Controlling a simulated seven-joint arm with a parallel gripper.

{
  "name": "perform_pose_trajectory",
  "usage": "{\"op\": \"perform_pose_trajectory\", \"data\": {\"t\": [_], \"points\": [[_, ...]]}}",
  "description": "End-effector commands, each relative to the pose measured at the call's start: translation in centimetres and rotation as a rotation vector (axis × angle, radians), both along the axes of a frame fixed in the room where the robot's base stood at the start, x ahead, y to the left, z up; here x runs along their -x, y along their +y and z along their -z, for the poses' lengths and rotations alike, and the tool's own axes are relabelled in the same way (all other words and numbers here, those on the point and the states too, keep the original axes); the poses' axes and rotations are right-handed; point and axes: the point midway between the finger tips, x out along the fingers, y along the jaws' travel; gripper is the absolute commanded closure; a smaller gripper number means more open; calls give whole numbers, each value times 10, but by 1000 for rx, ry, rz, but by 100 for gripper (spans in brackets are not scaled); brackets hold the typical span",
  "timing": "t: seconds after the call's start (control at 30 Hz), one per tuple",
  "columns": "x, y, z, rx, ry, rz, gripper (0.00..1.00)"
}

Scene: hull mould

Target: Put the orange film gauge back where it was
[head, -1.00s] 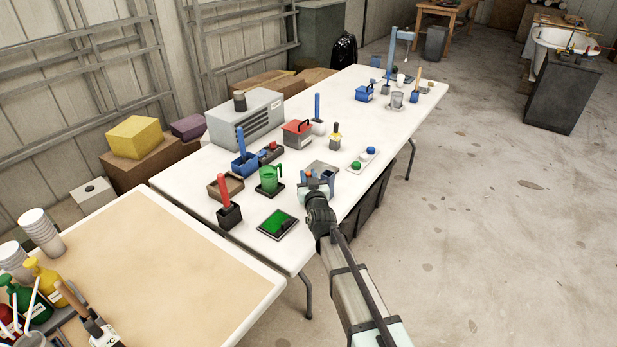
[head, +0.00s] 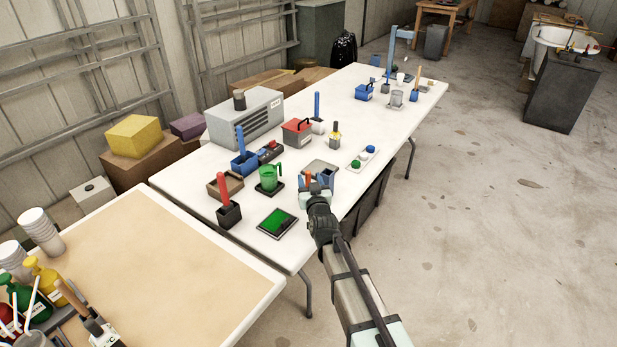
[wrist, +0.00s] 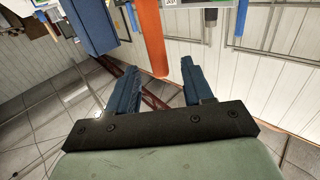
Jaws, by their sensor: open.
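The orange film gauge (head: 308,179) shows as a small upright orange piece near the front edge of the white table, right of the green mug. In the wrist view the orange gauge (wrist: 151,35) is a long bar coming in from the top, its near end in the gap between my fingertips. My gripper (wrist: 152,75) is open, with clear space on both sides of the bar. In the head view my gripper (head: 316,187) is at the same place and partly hides the gauge's lower part. A blue block-like holder (head: 327,177) is right beside it; it cannot be told what supports the gauge.
A green mug (head: 268,176), a green-screened pad (head: 277,222) and a black block with a red handle (head: 228,213) stand to the left. A grey plate (head: 320,167) lies just behind.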

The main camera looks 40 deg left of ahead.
Motion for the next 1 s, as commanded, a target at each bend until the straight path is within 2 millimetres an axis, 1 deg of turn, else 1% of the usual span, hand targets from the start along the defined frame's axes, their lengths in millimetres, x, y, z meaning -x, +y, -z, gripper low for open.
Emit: {"op": "perform_pose_trajectory", "data": {"t": [0.03,0.1,0.3,0.4,0.57,0.77,0.87,0.97,1.0], "points": [[10,-10,-1,0,0,0,49],[19,-19,-1,0,0,0,49],[46,-46,-1,1,1,0,49],[56,-56,0,1,1,0,49],[63,-63,0,1,1,0,49],[62,-65,3,5,5,2,49],[55,-78,21,37,37,12,49],[43,-107,60,106,109,36,49],[39,-122,80,140,148,48,49]]}}
